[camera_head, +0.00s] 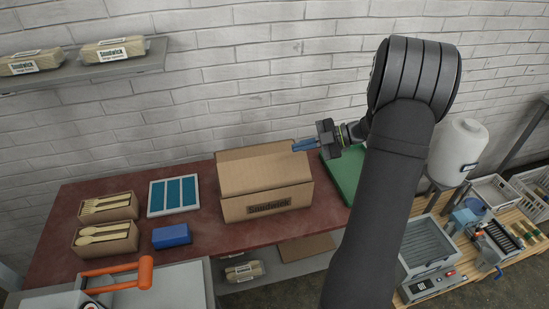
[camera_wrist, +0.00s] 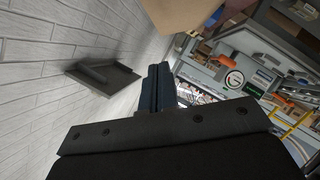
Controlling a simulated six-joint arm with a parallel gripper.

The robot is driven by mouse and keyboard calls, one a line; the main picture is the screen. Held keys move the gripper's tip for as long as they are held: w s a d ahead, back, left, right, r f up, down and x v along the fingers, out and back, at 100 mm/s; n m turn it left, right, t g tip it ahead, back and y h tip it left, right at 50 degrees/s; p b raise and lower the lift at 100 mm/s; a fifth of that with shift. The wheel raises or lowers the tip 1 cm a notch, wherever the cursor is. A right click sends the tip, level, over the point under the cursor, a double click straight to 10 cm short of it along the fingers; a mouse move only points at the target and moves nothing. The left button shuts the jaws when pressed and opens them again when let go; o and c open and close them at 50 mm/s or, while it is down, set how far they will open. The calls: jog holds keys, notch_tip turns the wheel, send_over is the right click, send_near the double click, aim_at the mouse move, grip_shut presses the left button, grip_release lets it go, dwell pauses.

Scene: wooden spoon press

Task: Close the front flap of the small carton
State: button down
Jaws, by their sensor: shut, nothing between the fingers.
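The brown carton (camera_head: 268,207), with a printed label on its front, stands on the dark red table in the head view. Its top looks mostly covered by brown cardboard panels; I cannot tell how far the front flap is folded. My gripper (camera_head: 295,146) is beside the carton's upper right back edge, above table height, with blue fingers pointing left. The fingers are together and empty. In the wrist view the shut gripper (camera_wrist: 156,72) shows at the centre, and a tan corner of the carton (camera_wrist: 178,12) shows at the top, apart from the fingers.
A green mat (camera_head: 345,178) lies right of the carton. Left are a blue-and-white tray (camera_head: 150,208), a blue block (camera_head: 172,236) and boxes of wooden cutlery (camera_head: 106,238). A white brick wall stands behind. A wall shelf (camera_head: 85,76) holds packs at the upper left.

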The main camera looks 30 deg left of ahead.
jog(key=s+d+r+m+t+h, duration=0.1)
jog(key=s+r+m+t, duration=0.1)
jog(key=s+r+t, duration=0.1)
send_near(261, 162)
jog(key=shift+t, duration=0.3)
jog(key=s+a, duration=0.3)
jog(key=shift+s+a+f, duration=0.1)
jog(key=shift+s+a, duration=0.2)
jog(key=shift+w+a+f, duration=0.35)
jog(key=shift+w+f, duration=0.3)
jog(key=shift+f, duration=0.2)
jog(key=shift+w+a+f, duration=0.3)
jog(key=shift+a+f, duration=0.05)
jog(key=shift+f, duration=0.2)
jog(key=shift+w, duration=0.1)
